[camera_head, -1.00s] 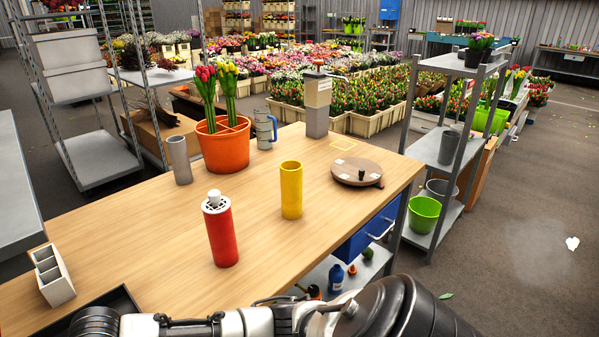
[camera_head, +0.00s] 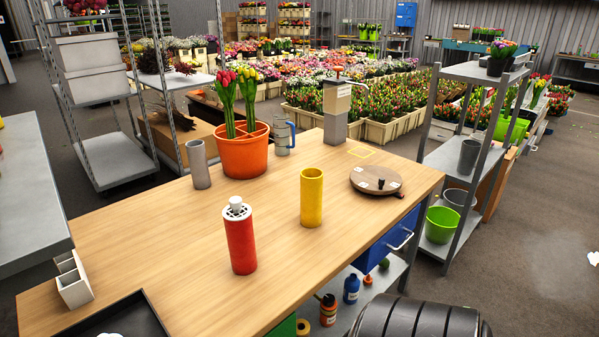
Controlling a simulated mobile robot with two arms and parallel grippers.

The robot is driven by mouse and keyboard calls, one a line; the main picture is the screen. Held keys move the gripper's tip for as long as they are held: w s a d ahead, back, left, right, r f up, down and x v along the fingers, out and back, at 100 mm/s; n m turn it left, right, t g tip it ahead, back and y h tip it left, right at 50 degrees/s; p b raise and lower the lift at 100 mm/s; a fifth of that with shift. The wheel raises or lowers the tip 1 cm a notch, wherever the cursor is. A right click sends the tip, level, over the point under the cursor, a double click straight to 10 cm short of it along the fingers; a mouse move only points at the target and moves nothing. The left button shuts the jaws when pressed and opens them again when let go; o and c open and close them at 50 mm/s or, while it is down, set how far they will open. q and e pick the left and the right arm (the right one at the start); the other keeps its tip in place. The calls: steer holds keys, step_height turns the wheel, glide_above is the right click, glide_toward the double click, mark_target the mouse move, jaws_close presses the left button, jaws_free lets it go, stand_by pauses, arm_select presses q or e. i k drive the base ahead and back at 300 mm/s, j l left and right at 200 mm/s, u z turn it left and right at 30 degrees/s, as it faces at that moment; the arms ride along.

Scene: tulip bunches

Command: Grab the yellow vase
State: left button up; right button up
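The yellow vase (camera_head: 312,198) is a plain tall cylinder with an open top. It stands upright near the middle of the wooden table (camera_head: 190,285), apart from the things around it. A red cylinder (camera_head: 240,240) with a white knob and a perforated top stands to its front left. Neither gripper shows in the head view. A dark rounded shape, which may be part of my arm, shows at the bottom edge right of centre.
Behind the vase stand an orange pot (camera_head: 243,155) with tulips, a grey cylinder (camera_head: 199,165) and a blue-grey jug (camera_head: 284,138). A round wooden board (camera_head: 366,182) lies to its right. A black tray (camera_head: 135,315) is at the front left. Bare tabletop surrounds the vase.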

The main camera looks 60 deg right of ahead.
mark_target(311, 198)
steer(key=i+z, duration=0.1)
steer(key=z, duration=0.3)
steer(key=i+z, duration=0.1)
steer(key=z, duration=0.25)
steer(key=j+z, duration=0.1)
steer(key=z, duration=0.3)
steer(key=i, duration=0.05)
